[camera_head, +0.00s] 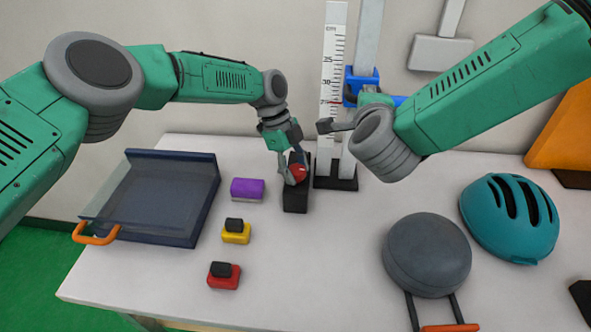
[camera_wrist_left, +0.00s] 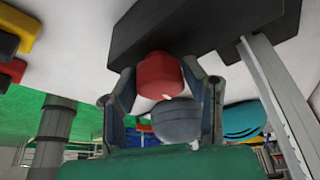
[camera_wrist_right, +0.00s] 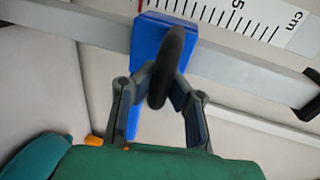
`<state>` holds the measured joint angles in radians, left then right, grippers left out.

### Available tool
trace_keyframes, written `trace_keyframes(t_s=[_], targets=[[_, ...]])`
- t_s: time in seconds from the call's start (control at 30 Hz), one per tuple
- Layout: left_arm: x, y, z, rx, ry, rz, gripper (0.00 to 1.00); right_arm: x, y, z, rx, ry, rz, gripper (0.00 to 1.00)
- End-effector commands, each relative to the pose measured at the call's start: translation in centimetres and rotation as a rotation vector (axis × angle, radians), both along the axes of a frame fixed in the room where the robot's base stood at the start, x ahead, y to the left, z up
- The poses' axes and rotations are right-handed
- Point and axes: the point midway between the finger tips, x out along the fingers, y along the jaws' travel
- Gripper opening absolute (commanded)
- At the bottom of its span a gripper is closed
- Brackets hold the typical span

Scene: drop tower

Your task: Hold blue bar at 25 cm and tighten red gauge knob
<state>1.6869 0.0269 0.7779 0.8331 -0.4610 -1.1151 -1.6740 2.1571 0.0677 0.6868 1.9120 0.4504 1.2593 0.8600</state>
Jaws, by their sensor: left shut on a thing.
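The red knob (camera_head: 299,173) is on a black block (camera_head: 296,200) at the foot of the ruler. My left gripper (camera_head: 293,170) is shut on it; the left wrist view shows the knob (camera_wrist_left: 160,75) between its fingers. The blue bar (camera_head: 398,100) and its blue slider (camera_head: 362,78) are on the grey post, partly hidden by my right arm. In the right wrist view, my right gripper (camera_wrist_right: 166,82) has its fingers on both sides of a dark oval piece (camera_wrist_right: 170,65) before the blue slider (camera_wrist_right: 150,40). Contact there is unclear.
The white ruler (camera_head: 333,70) stands upright, with a red mark beside the slider. A dark tray (camera_head: 190,225), purple (camera_head: 247,189), yellow (camera_head: 236,236) and red (camera_head: 224,281) blocks lie left. A grey round pan (camera_head: 427,255) and teal helmet (camera_head: 510,220) lie right.

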Motion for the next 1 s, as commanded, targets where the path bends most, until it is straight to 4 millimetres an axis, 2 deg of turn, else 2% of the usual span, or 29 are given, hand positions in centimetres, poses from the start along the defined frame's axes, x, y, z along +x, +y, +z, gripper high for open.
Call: trace_keyframes(t_s=[0.03, 0.17, 0.2, 0.23, 0.27, 0.53, 0.67, 0.77, 1.0], targets=[[0.8, 0.1, 0.6, -0.006, -0.023, 0.010, 0.10, -0.4, 0.2, -0.3, -0.002, 0.009, 0.006, 0.00], [0.8, 0.1, 0.7, -0.006, -0.024, 0.011, 0.10, -0.4, 0.2, -0.3, -0.001, 0.009, 0.007, 0.00], [0.8, 0.0, 0.7, -0.007, -0.023, 0.011, 0.42, -0.4, 0.2, -0.3, -0.001, 0.009, 0.007, 0.00], [0.8, 0.0, 0.8, -0.007, -0.023, 0.012, 0.53, -0.4, 0.2, -0.3, -0.001, 0.009, 0.007, 0.00], [0.8, 0.0, 0.8, -0.006, -0.022, 0.011, 0.59, -0.4, 0.2, -0.3, -0.001, 0.009, 0.007, 0.00], [0.4, 0.0, 0.5, -0.005, -0.012, 0.008, 0.59, -0.4, 0.3, -0.3, -0.001, 0.009, 0.008, 0.00], [0.6, 0.2, 1.1, -0.005, -0.012, 0.008, 0.59, -0.4, 0.3, -0.3, -0.002, 0.009, 0.009, 0.00], [0.9, 0.8, 2.4, -0.004, -0.012, 0.009, 0.59, -0.4, 0.3, -0.3, -0.002, 0.009, 0.009, 0.00], [2.1, 2.5, 7.0, -0.006, -0.014, 0.008, 0.59, -0.4, 0.3, -0.3, -0.002, 0.009, 0.009, 0.00]])
